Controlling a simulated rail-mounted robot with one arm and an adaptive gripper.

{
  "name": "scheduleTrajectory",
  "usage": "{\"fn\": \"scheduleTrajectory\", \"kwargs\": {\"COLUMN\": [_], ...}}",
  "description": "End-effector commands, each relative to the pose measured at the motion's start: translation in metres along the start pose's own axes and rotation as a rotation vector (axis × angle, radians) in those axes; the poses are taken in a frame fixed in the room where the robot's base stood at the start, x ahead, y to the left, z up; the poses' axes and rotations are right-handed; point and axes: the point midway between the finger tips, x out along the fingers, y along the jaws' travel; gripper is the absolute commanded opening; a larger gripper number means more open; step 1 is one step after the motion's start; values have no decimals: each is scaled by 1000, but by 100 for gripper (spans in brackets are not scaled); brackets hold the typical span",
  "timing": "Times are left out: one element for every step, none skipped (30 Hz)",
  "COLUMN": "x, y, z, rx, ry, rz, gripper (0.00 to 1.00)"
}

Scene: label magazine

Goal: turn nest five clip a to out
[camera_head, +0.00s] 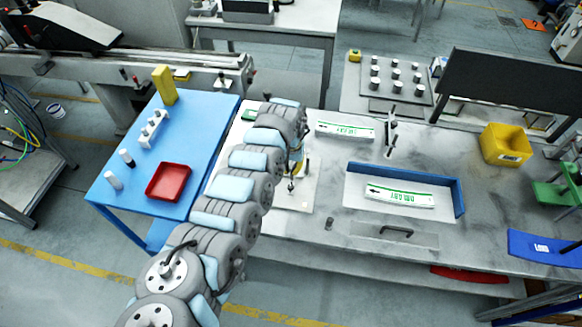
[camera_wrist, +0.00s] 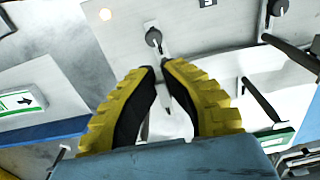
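My gripper (camera_wrist: 160,68) points down at a pale plate (camera_wrist: 115,45) in the wrist view. Its two yellow fingers lean together, with a narrow gap between the tips. A dark round clip knob (camera_wrist: 153,38) sits just beyond the tips, and its short rod runs toward the gap. The tips hide the rod's end, so I cannot tell whether they touch it. Other dark clip rods lie to the right, at the lower right (camera_wrist: 262,100) and upper right (camera_wrist: 290,55). In the head view, my arm covers part of the nest plate (camera_head: 300,192). Which clip is nest five's a is not readable.
A blue-rimmed tray (camera_head: 458,190) holding a green-and-white label (camera_head: 400,194) lies right of my gripper. Another label (camera_head: 345,131) lies behind. A dark upright post (camera_head: 391,130) stands nearby. A blue table (camera_head: 120,205) with a red tray (camera_head: 168,182) is at left.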

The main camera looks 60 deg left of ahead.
Motion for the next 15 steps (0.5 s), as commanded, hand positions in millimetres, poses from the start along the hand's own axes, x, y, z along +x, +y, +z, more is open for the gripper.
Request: {"fn": "scheduleTrajectory", "kwargs": {"x": [-3,-3,-3,-3,-3,-3,-3,-3,-4,-4,-3,-2,-2,-2,-1], "y": [0,-1,-2,-3,-3,-4,-5,-6,-8,-8,-8,-10,-11,-11,-12], "z": [1,1,1,1,1,1,1,0,0,-1,-1,-1,-2,-2,-2], "rx": [28,49,78,102,127,163,190,217,254,284,314,351,379,408,446], "ry": [-4,-4,-4,-4,-4,-4,-4,-4,-3,-3,-2,-2,-3,-3,-3], "rz": [0,-1,-1,-1,-1,-2,-1,-1,-2,-3,-3,-2,-2,-2,-1], "gripper": [0,0,0,0,0,0,0,0,0,0,0,0,0,0,0]}}
